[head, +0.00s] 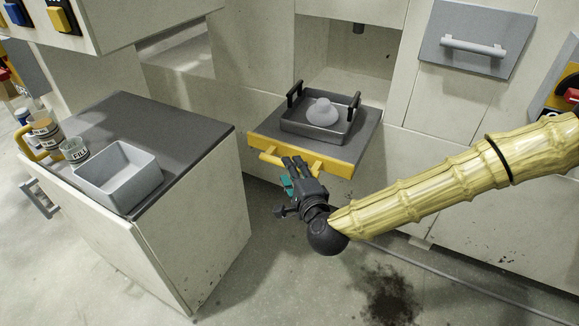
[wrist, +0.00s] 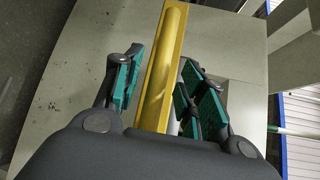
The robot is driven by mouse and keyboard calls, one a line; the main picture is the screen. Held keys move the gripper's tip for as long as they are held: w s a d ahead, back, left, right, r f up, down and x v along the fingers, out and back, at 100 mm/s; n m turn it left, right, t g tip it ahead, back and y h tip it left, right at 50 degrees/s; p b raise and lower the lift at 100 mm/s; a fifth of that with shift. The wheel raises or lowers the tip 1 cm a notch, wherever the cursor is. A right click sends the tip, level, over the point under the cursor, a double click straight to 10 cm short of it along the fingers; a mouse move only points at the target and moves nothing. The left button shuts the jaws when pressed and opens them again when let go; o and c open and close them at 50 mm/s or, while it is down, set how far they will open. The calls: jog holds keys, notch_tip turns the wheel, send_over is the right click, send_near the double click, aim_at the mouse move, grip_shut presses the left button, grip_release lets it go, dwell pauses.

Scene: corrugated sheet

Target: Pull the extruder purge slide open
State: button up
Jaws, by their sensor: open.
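The purge slide (head: 365,133) is a grey shelf with a yellow front edge. It juts out of a recess in the pale machine front. A yellow bar handle (head: 272,158) runs along its front. On the slide sits a dark pan (head: 342,135) with two upright black handles and a grey lump (head: 322,112) in it. My gripper (head: 292,168) is at the middle of the handle, below the yellow edge. In the wrist view the handle (wrist: 168,65) runs between the green finger pads of my gripper (wrist: 160,82). The fingers are open, with gaps beside the bar.
A cabinet with a dark top (head: 110,115) stands at left, holding a grey bin (head: 119,176) and several small labelled cups. A panel with a grey handle (head: 473,47) is at upper right. The floor (head: 270,275) in front is clear, with a dark stain (head: 390,295).

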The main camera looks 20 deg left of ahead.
jog(key=v, duration=0.9)
jog(key=s+d+f+n+g+h, duration=0.25)
jog(key=s+d+f, duration=0.35)
jog(key=f, duration=0.6)
jog(key=s+d+f+n+g+h, duration=0.2)
jog(key=s+d+f+n+g, duration=0.15)
jog(key=d+f, duration=0.75)
jog(key=s+d+f+n+g+h, duration=0.15)
jog(key=s+d+f, duration=0.3)
jog(key=d, duration=0.45)
jog(key=s+d+f+n+g+h, duration=0.1)
jog(key=s+d+f+g+h, duration=0.15)
jog(key=s+d+f, duration=0.4)
jog(key=s+d+f+n+g+h, duration=0.2)
jog(key=s+d+h, duration=0.15)
jog(key=d, duration=0.65)
notch_tip(320, 180, up, 26)
jog(key=p, duration=2.6)
jog(key=shift+a+y, duration=0.2)
jog(key=shift+y, duration=0.1)
